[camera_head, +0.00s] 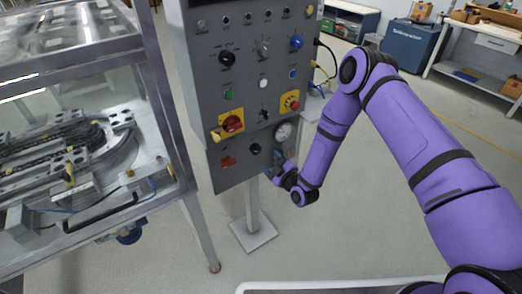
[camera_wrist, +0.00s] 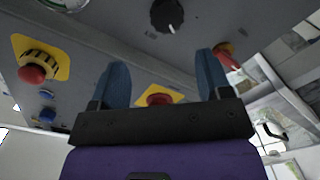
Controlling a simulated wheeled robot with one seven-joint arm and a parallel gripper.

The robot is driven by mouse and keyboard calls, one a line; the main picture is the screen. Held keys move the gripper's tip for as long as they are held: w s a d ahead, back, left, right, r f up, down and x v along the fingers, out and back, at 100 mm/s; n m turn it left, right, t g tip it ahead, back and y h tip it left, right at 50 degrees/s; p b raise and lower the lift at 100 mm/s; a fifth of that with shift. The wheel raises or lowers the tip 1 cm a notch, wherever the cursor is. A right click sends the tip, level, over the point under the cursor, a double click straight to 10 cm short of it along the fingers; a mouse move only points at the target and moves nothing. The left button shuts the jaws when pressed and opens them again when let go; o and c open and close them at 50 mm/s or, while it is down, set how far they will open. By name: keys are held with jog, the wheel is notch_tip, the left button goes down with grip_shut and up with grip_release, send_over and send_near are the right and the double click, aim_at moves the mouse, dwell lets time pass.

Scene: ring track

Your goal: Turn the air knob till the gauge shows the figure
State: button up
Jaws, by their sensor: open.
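The grey control panel (camera_head: 238,185) stands upright on a post. A black knob (camera_head: 255,149) sits low on its face, with the round white-faced gauge (camera_head: 283,131) to its upper right. The gauge is too small to read. My gripper (camera_head: 278,158) is just below the gauge and right of the knob. In the wrist view the knob (camera_wrist: 167,14) lies beyond the fingertips of my open, empty gripper (camera_wrist: 161,60), apart from them. A white mark shows on the knob. Only part of the gauge (camera_wrist: 65,3) shows at the top edge there.
A red emergency button (camera_head: 292,102) on yellow and a red rotary switch (camera_head: 232,123) stick out above the knob. A red control (camera_head: 228,162) is at its lower left. A metal-framed machine (camera_head: 80,160) stands to the left.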

aim_at(258, 151)
jog(key=x, duration=0.6)
jog(key=f+x, duration=0.1)
jog(key=x, duration=0.3)
jog(key=shift+s+a, duration=0.15)
jog(key=shift+a, duration=0.05)
jog(key=c, duration=0.9)
